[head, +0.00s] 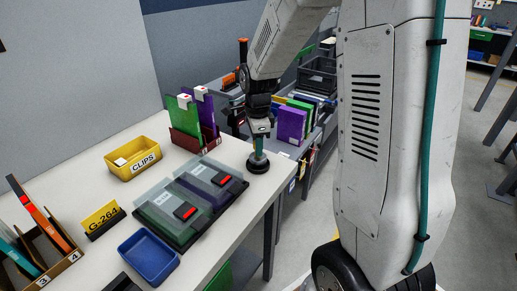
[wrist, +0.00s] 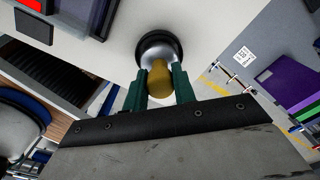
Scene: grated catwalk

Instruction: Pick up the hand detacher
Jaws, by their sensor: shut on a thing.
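The hand detacher has a round black base (head: 258,167) and a yellow-brown handle. In the head view it is upright at the right corner of the white table (head: 216,256); I cannot tell whether its base touches the tabletop. My gripper (head: 259,146) points down over it, with its teal fingers around the handle. In the wrist view the handle (wrist: 160,80) sits between the two fingers of my gripper (wrist: 160,86), which are shut on it. The dark base ring and a shiny metal part show beyond the handle. Part of the handle is hidden by the fingers.
On the table are a yellow CLIPS bin (head: 135,158), a blue tray (head: 148,258), a dark tray with clear-lidded cases (head: 188,203), a G-264 sign (head: 101,219) and a red file holder (head: 187,140). A grey cart with purple and green binders (head: 291,124) stands behind, right.

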